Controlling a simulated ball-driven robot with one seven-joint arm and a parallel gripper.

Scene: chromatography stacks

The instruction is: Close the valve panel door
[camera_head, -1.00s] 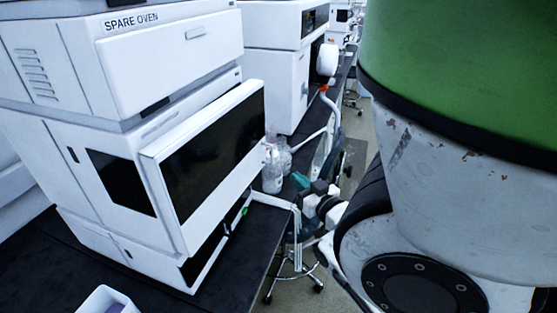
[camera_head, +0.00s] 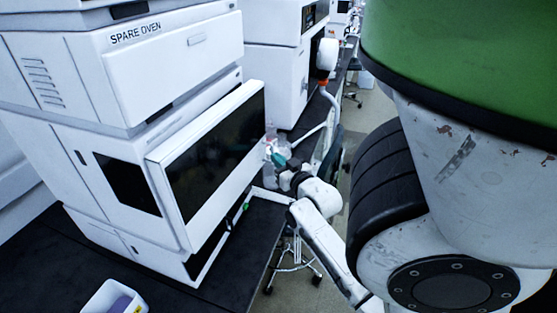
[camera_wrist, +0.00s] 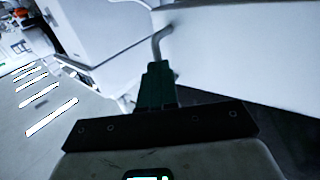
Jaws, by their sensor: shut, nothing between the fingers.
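The door (camera_head: 215,150) is a white-framed dark panel on the front of the white stack below the spare oven. It stands out from the cabinet at an angle, open. My gripper (camera_head: 281,157) has teal fingers and is at the door's right end, in front of clear bottles (camera_head: 271,146). In the wrist view my gripper (camera_wrist: 157,80) has its fingers together and empty. A bent grey bar (camera_wrist: 161,38) is just beyond the fingertips, beside a large white panel (camera_wrist: 240,50). I cannot tell whether the fingers touch either.
The black bench (camera_head: 245,262) carries the stack and a white tub (camera_head: 97,300) with a purple item at the front. Another white instrument (camera_head: 275,85) stands behind. A stool (camera_head: 293,262) stands beside the bench, with open floor to the right.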

